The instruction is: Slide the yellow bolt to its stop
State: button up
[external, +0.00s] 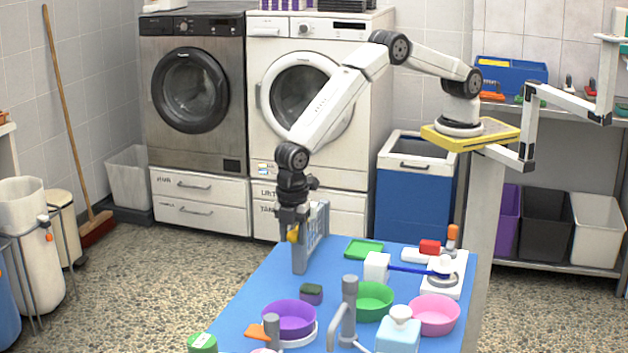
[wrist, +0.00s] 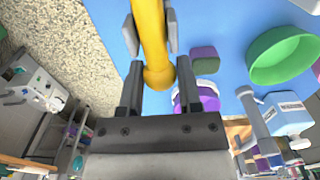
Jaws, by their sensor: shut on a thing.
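The yellow bolt (external: 293,235) is at a grey gate-like frame (external: 300,258) that stands upright at the back left edge of the blue table. In the wrist view the bolt (wrist: 150,35) is a yellow rod running from the top edge to a rounded end. My gripper (external: 293,220) points down at the bolt. In the wrist view the fingers of my gripper (wrist: 154,55) lie on both sides of the rod, shut on it. The far part of the bolt and its stop are out of the wrist view or hidden, and the gripper covers part of the bolt in the external view.
On the blue table (external: 250,300) are a purple bowl (external: 289,318), a green bowl (external: 372,300), a pink bowl (external: 434,314), a small dark sponge (external: 311,293), a green tray (external: 363,248) and a soap dispenser (external: 398,333). Washing machines (external: 295,110) stand behind my arm.

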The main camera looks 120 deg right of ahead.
jog(key=shift+w+a, duration=0.3)
jog(key=shift+a, duration=0.1)
jog(key=shift+w+a, duration=0.2)
jog(key=shift+w, duration=0.05)
jog(key=shift+w+a, duration=0.65)
jog(key=shift+a, duration=0.05)
dwell(0.5)
jog(key=o, duration=1.2)
jog(key=shift+r, duration=0.2)
jog(key=shift+d+r, duration=0.1)
jog(key=shift+r, duration=4.75)
jog(key=shift+s+d, duration=0.1)
